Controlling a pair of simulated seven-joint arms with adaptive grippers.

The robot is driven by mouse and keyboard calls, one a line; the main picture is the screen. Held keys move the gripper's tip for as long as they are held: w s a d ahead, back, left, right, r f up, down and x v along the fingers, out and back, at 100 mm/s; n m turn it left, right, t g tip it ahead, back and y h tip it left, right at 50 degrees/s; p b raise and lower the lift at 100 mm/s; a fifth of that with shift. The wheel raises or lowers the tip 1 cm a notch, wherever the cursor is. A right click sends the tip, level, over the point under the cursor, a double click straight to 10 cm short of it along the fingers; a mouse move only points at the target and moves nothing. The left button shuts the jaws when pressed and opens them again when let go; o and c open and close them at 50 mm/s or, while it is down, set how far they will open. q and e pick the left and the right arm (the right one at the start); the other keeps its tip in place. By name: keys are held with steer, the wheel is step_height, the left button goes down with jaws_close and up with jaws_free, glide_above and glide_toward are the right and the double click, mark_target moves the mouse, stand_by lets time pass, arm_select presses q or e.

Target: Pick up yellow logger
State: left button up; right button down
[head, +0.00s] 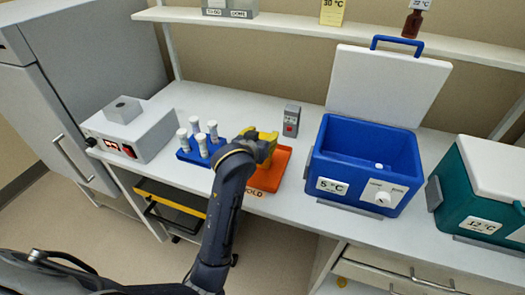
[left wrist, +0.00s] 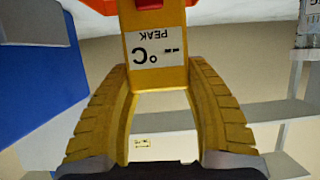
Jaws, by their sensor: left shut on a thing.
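The yellow logger (left wrist: 157,72) fills the upper middle of the left wrist view. Its white label (left wrist: 155,45) reads "-- °C PEAK" upside down. My left gripper (left wrist: 156,78) is shut on it, with one yellow finger against each side. In the head view my left gripper (head: 265,140) is over the orange pad marked COLD (head: 268,177). My arm and the gripper hide most of the logger there, and I cannot tell its height above the pad. My right gripper is not in view.
A blue tube rack (head: 190,156) with several white-capped tubes stands close left of the gripper. A grey handheld device (head: 291,120) stands behind it. An open blue cooler (head: 335,185) is to the right, then a teal cooler (head: 470,210). A grey heater box (head: 150,132) is at left.

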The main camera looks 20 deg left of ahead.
arm_select(q)
steer(key=c, duration=0.6)
steer(key=shift+r, duration=0.1)
